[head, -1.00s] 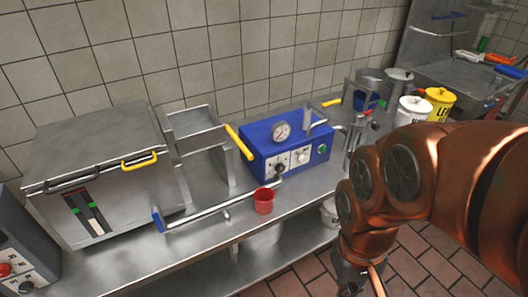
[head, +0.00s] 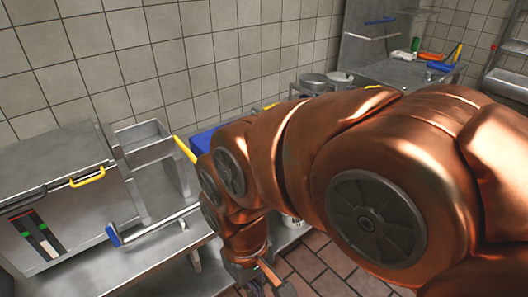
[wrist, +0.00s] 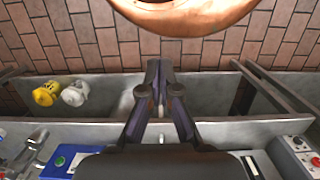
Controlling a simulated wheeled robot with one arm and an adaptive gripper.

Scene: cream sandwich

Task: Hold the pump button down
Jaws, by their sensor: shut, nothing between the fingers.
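The blue pump unit (head: 203,140) is mostly hidden behind my copper arm in the head view; only a blue strip shows, and its gauge and buttons are hidden. In the wrist view, part of a blue unit (wrist: 66,158) with a green button (wrist: 60,161) shows at the lower left. My gripper (wrist: 159,66) is shut and empty, its fingertips together. It points away from the blue unit, over the bench's front side, and does not touch the button. In the head view, my gripper (head: 268,284) is at the bottom edge, partly cut off.
Yellow (wrist: 46,93) and white (wrist: 75,94) containers show at left in the wrist view. Brick-coloured floor (head: 325,262) lies in front.

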